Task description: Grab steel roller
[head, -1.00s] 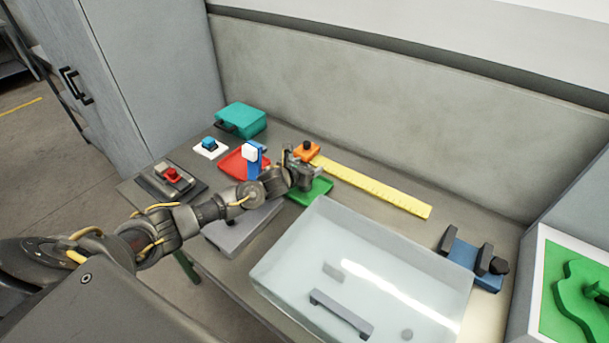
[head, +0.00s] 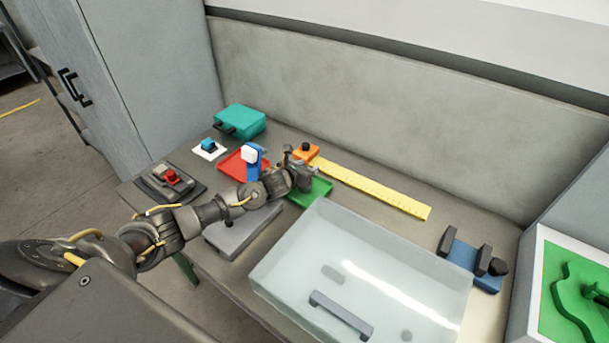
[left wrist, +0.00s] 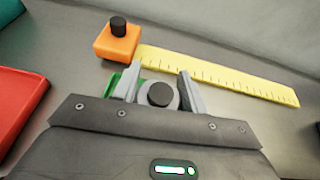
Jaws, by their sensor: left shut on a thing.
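My left gripper (head: 303,176) is over the green tray (head: 322,190) at the middle of the bench. In the left wrist view the left gripper (left wrist: 160,86) has its two light grey fingers on either side of the steel roller (left wrist: 145,99), a round grey piece with a dark centre. It is shut on the roller. In the head view the gripper hides the roller, and I cannot tell whether the roller still touches the tray. My right gripper is not in view.
An orange block with a black knob (head: 306,151) and a yellow ruler (head: 375,188) lie just behind the gripper. A blue-and-white upright part (head: 252,160) stands by the red tray (head: 232,163). A large clear bin (head: 400,260) fills the front right.

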